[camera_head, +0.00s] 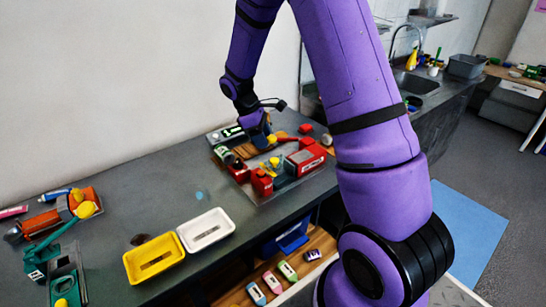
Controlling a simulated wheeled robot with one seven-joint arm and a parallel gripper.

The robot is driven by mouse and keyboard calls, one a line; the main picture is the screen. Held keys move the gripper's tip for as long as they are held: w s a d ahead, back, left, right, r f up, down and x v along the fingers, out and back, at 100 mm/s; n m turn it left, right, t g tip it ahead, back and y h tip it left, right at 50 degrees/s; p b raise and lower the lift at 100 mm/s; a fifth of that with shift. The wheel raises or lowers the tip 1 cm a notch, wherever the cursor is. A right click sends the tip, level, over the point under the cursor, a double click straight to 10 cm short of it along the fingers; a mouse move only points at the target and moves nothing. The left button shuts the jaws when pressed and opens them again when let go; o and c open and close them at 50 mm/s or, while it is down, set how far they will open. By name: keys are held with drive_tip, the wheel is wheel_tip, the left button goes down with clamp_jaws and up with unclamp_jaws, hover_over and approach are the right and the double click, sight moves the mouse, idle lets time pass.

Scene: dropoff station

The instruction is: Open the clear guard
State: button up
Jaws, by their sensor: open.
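My gripper (265,145) is at the far side of the dark counter, pointing down over a cluster of red, grey and yellow devices. It is small in the view, and its fingers are partly lost among the parts below; it is open. A red machine (306,160) stands just right of and below the gripper, on a light see-through-looking base (240,174). I cannot make out the clear guard with certainty, nor whether the gripper touches anything.
A yellow tray (128,265) and a white tray (217,224) lie on the counter (140,195) left of the devices. An orange tool with a yellow knob (86,209) is at far left. An open drawer (235,299) below holds several small coloured items. The counter's middle is mostly clear.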

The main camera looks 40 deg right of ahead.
sight(274, 159)
drive_tip(key=x, duration=0.8)
drive_tip(key=shift+f, duration=0.25)
